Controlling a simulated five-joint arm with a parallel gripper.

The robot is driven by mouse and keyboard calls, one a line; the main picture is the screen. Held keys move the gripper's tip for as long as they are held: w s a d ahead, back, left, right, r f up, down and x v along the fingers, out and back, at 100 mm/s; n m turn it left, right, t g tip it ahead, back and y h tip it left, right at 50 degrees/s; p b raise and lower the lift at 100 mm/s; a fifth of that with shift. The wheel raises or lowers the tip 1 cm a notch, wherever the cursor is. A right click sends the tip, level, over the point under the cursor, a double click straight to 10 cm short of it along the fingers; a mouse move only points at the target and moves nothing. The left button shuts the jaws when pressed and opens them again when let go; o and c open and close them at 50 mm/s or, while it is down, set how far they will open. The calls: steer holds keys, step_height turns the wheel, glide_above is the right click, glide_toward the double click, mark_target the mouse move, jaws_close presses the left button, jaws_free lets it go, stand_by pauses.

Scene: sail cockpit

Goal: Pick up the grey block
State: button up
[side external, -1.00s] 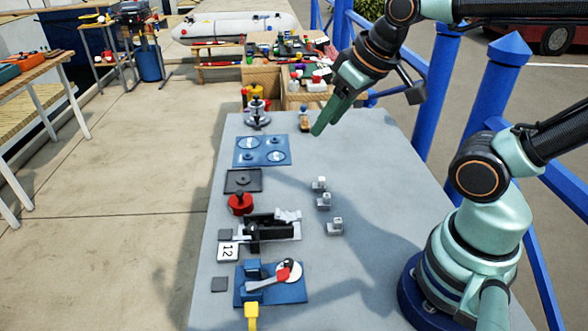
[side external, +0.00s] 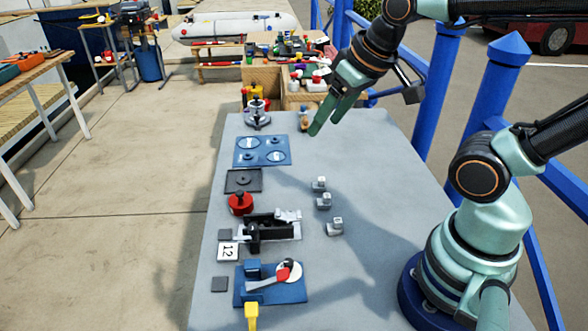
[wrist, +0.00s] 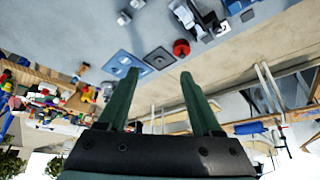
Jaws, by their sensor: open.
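Three small grey blocks stand on the right half of the grey table: a far one (side external: 319,184), a middle one (side external: 324,202) and a near one (side external: 335,227). I cannot tell which one the task means. Small grey blocks also show at the top of the wrist view (wrist: 123,18). My gripper (side external: 326,125) is open and empty above the far end of the table, beyond the blocks and apart from them. Its two green fingers (wrist: 158,75) stand apart in the wrist view with nothing between them.
A blue plate (side external: 262,160), a dark square plate (side external: 243,190), a red knob (side external: 240,203), a black fixture (side external: 262,232) and a blue lever base (side external: 290,293) line the table's left side. A small brownish object (side external: 304,119) is near my fingers. The table's middle is clear.

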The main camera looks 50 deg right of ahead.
steer(key=m, duration=0.2)
steer(key=m+g, duration=0.6)
steer(key=m, duration=1.9)
glide_above(321, 178)
step_height(321, 178, down, 13)
step_height(321, 178, down, 12)
steer(key=shift+r, duration=0.15)
jaws_close()
